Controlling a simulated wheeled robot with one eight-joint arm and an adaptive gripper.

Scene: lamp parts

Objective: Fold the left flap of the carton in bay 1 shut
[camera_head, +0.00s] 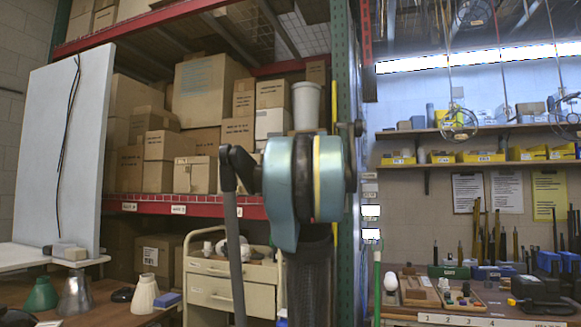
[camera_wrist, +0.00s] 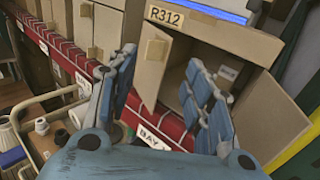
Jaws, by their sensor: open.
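In the wrist view, a brown carton (camera_wrist: 230,48) labelled R312 stands on a red-edged shelf with its front opening towards me. Its left flap (camera_wrist: 151,68) stands swung outward at the left of the opening. A brown panel (camera_wrist: 277,115) shows at the right; I cannot tell if it is another flap or the carton's side. My gripper (camera_wrist: 162,62) is open, with blue fingers on either side of the left flap in the picture. Nothing is seen held, and I cannot tell if a finger touches the flap. In the head view my arm covers the middle, and I cannot pick out this carton.
The red shelf beam (camera_wrist: 85,75) runs below the carton, with a partly hidden BAY label (camera_wrist: 151,138). A cream drawer cart (camera_head: 232,290) with loose parts stands below the shelf. A green rack post (camera_head: 345,150) is close beside my arm.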

